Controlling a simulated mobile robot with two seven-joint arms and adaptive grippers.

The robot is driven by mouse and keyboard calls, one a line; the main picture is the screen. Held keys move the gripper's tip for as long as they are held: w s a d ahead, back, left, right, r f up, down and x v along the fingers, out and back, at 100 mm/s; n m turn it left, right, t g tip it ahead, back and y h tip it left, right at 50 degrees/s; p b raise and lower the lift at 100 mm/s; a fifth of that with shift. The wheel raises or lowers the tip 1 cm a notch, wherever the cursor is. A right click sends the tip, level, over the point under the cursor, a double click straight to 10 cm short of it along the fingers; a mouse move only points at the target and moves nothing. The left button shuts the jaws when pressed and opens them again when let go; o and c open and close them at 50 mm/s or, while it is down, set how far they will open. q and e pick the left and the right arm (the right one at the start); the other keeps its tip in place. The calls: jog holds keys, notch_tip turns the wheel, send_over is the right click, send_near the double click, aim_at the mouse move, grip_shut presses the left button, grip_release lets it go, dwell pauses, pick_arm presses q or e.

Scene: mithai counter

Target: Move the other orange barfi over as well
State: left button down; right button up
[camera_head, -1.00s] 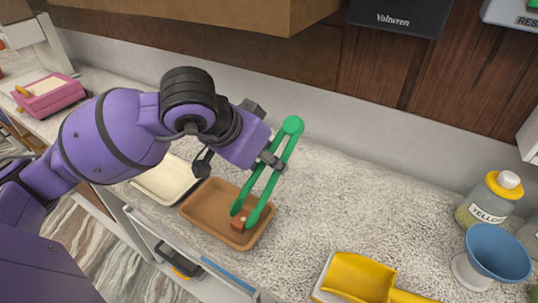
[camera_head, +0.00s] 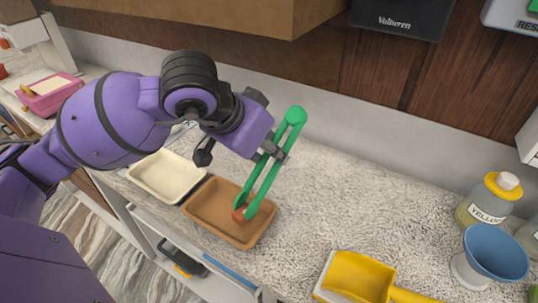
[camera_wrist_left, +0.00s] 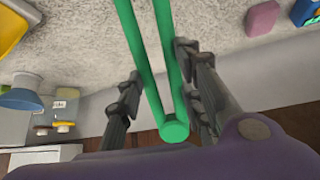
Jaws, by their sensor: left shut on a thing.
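My left gripper (camera_head: 272,152) is shut on green tongs (camera_head: 284,140), which also show between its fingers in the left wrist view (camera_wrist_left: 150,55). The tong tips point down over the brown tray (camera_head: 213,222). A small orange-brown barfi (camera_head: 240,214) sits between the tips, partly covered by them. It appears gripped, but whether it is clear of the tray floor is hard to tell. A cream tray (camera_head: 166,176) lies left of the brown tray and its visible part looks empty. No second orange barfi shows. My right gripper is not in view.
A yellow scoop (camera_head: 357,278), a blue funnel-like cup (camera_head: 494,252) and a yellow-capped bottle (camera_head: 487,200) stand at the right. A pink box (camera_head: 50,91) is at the far left. A wooden shelf overhangs behind. The speckled counter's middle is clear.

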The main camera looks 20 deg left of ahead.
pick_arm(q)
notch_tip(320, 180, up, 10)
jog(key=p, duration=0.2)
jog(key=shift+f+p, duration=0.25)
jog(key=shift+p, duration=0.1)
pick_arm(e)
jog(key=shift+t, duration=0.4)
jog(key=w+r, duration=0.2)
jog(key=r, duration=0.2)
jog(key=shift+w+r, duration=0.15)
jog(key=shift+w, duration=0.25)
pick_arm(q)
jog(key=shift+f, duration=0.1)
